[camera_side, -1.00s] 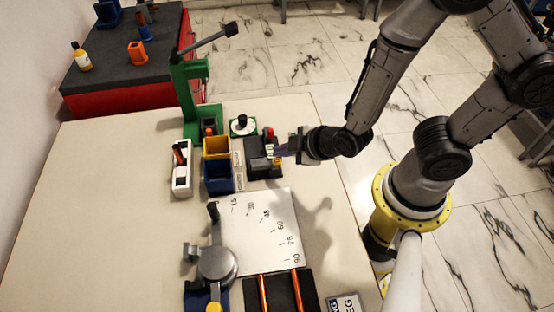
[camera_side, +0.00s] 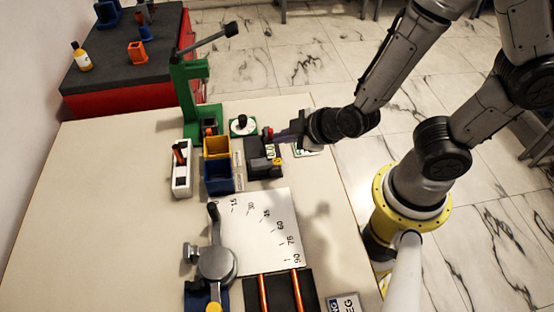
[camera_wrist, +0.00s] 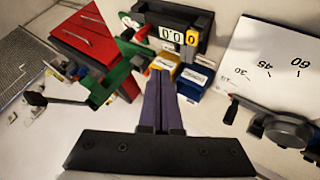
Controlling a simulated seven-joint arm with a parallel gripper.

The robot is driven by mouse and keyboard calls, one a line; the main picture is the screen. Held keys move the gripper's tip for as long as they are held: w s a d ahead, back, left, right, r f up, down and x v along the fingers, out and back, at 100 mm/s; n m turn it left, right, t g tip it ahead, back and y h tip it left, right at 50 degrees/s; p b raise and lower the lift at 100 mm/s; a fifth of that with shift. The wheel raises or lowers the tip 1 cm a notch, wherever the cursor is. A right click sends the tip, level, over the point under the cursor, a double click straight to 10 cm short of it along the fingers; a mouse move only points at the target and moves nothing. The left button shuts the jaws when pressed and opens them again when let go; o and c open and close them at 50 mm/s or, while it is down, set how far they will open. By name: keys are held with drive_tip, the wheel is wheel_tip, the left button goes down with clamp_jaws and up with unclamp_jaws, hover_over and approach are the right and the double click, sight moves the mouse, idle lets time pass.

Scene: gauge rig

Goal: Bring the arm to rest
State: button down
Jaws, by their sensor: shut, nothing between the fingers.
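My gripper (camera_side: 281,136) is raised above the right part of the table, beside the small black gauge box (camera_side: 262,160) with a red knob and a yellow knob. In the wrist view the two purple fingers (camera_wrist: 161,85) lie together, shut and empty. The gauge box also shows there with a digit display (camera_wrist: 172,34) reading zeros. In the side view my gripper partly overlaps the box's right edge, and I cannot tell how high above it the fingers are.
A green lever press (camera_side: 190,95) stands at the back. Yellow (camera_side: 217,147) and blue (camera_side: 217,182) bins and a white switch box (camera_side: 181,170) are left of the gauge box. The angle plate (camera_side: 265,235) with a grey pivot arm (camera_side: 217,263) lies in front. The table's left is clear.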

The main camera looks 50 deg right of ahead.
wheel_tip(320, 180, up, 18)
drive_tip(key=w+d+r+m+t+y, duration=0.1)
drive_tip(key=w+d+m+t, duration=0.1)
drive_tip(key=d+m+t, duration=0.1)
drive_tip(key=s+d+m+g, duration=0.1)
drive_tip(key=s+m+g, duration=0.1)
drive_tip(key=s, duration=0.5)
drive_tip(key=s+d+f+m+g, duration=0.1)
drive_tip(key=s+d+m+g, duration=0.1)
drive_tip(key=s, duration=0.6)
drive_tip(key=m+g, duration=0.1)
drive_tip(key=g, duration=0.1)
drive_tip(key=shift+s+d+f+g+h, duration=0.2)
drive_tip(key=shift+s+g+h, duration=0.1)
